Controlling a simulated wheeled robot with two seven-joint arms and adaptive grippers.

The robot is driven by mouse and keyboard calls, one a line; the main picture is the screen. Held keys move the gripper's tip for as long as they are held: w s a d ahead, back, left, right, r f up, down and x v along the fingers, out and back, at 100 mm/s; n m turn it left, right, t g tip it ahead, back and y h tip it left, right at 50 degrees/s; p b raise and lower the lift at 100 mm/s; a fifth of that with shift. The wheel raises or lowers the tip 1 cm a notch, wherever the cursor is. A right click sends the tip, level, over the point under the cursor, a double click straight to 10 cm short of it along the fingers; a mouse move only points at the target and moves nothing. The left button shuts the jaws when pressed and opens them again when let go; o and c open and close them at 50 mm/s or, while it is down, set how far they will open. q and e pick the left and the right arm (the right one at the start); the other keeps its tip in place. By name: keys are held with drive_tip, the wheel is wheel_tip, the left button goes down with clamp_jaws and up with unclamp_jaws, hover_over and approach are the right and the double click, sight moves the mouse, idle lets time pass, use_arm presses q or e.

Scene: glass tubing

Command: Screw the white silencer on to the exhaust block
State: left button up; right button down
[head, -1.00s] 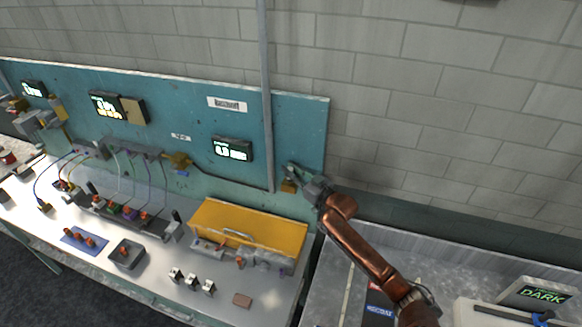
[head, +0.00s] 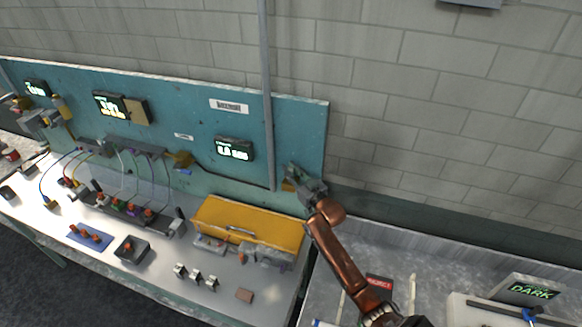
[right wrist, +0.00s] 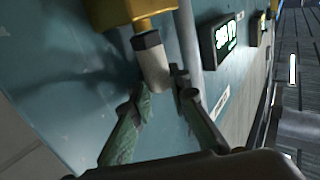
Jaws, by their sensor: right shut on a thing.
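The exhaust block (right wrist: 130,10) is a yellow block on the teal panel at the top of the right wrist view. In the head view the block (head: 289,186) is small and partly covered by my right gripper. The white silencer (right wrist: 153,62) is a short pale cylinder with a darker grey band at its upper end. My right gripper (right wrist: 162,88) is shut on the silencer, with a finger on each side. The right gripper (head: 300,180) also shows at the panel's right end. My left gripper is not in view.
A grey vertical pipe (head: 268,120) runs close left of the block, with a lit display (head: 234,149) beyond it. A yellow box (head: 250,222) stands on the bench below.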

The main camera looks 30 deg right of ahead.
drive_tip(key=shift+r+m+h+p, duration=0.35)
drive_tip(key=shift+m+h+p, duration=0.35)
drive_tip(key=shift+h, duration=0.3)
drive_tip(key=shift+f+h, duration=0.15)
drive_tip(key=shift+h, duration=0.15)
drive_tip(key=shift+f, duration=0.1)
drive_tip(key=c, duration=1.8)
unclamp_jaws()
drive_tip(key=shift+f, duration=0.1)
drive_tip(key=shift+o, duration=0.2)
